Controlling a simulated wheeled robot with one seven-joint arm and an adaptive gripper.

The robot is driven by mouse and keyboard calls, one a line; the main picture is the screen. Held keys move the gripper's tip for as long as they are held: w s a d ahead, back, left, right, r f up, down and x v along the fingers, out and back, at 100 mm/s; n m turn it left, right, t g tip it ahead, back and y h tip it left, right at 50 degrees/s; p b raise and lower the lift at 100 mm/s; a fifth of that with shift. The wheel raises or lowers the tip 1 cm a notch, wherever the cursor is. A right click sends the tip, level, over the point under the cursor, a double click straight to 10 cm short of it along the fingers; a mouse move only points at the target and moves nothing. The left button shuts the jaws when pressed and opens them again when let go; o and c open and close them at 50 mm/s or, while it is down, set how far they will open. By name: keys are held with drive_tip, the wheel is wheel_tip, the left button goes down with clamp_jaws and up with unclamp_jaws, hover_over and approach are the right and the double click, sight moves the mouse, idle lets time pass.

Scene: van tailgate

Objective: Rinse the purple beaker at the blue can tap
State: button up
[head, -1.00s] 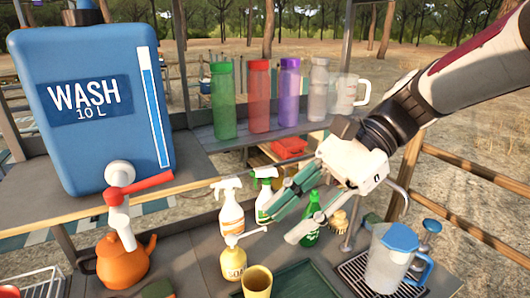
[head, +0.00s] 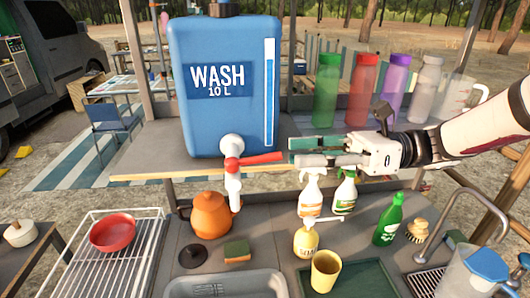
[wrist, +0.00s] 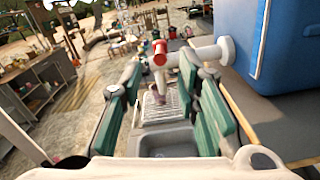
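The blue can (head: 225,115), marked WASH 10 L, stands on a raised shelf. Its white tap (head: 233,185) has a red lever (head: 258,160) pointing right; the tap also shows in the wrist view (wrist: 195,55). My gripper (head: 292,150) is at the lever's right end, empty. In the wrist view my gripper (wrist: 160,75) has its green-padded fingers apart, with the red lever end ahead between them. Whether it touches is unclear. I see no sure purple beaker; a tall purple bottle (head: 395,88) stands on the back shelf.
A sponge (head: 237,250), spray bottles (head: 311,195), a soap bottle (head: 306,240) and a yellow cup (head: 325,271) stand on the counter. A sink (head: 240,283) is in front. A red bowl (head: 113,232) sits on the wire rack.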

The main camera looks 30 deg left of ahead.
sight(268, 155)
drive_tip(key=p+x, duration=0.1)
drive_tip(key=x, duration=0.5)
drive_tip(key=shift+s+a, duration=0.2)
clamp_jaws()
